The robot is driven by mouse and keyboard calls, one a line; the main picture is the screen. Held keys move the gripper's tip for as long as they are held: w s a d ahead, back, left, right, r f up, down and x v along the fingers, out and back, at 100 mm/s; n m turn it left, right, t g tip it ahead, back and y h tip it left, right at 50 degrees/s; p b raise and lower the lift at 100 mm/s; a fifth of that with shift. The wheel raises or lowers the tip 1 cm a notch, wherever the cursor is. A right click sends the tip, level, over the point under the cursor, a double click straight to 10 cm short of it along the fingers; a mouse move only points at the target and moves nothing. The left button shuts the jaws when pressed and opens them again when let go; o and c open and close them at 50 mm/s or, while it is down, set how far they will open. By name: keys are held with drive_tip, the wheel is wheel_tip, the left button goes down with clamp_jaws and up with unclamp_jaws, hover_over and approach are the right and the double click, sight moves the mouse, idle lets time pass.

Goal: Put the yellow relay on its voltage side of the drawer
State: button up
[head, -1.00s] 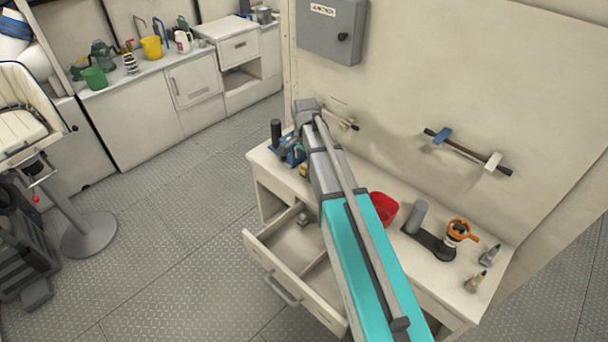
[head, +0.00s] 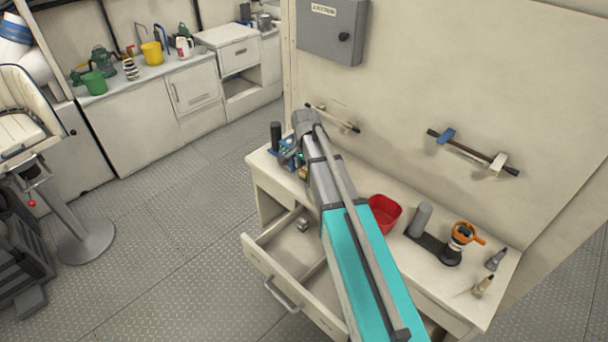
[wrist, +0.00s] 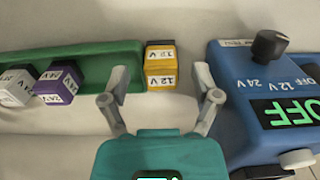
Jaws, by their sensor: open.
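The yellow relay (wrist: 160,62), marked 12 V, stands on the bench just off the right end of a green tray (wrist: 110,58) in the wrist view. My gripper (wrist: 162,75) is open around it, one finger towards each side, with gaps visible and nothing held. A purple relay (wrist: 58,82) and a white relay (wrist: 16,88), both marked 24 V, are at the tray's left. In the head view the drawer (head: 285,283) is pulled open, with a divider between two compartments. My arm hides part of the drawer and most of the gripper; voltage marks on the drawer cannot be read.
A blue tester (wrist: 240,85) with a black knob and a display reading OFF stands close right of my gripper. A red bin (head: 384,213) and an orange-handled tool (head: 462,236) are farther along the bench (head: 440,285). A small grey item (head: 302,224) lies in the drawer.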

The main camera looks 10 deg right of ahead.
clamp_jaws()
drive_tip(key=shift+r, duration=0.15)
idle(0.4)
wheel_tip(320, 180, up, 3)
drive_tip(key=p, duration=0.3)
drive_tip(key=s+r+p, duration=0.9)
drive_tip(key=s+p, duration=0.1)
drive_tip(key=s, duration=0.4)
drive_tip(key=shift+a+r, duration=0.3)
drive_tip(key=shift+r, duration=0.1)
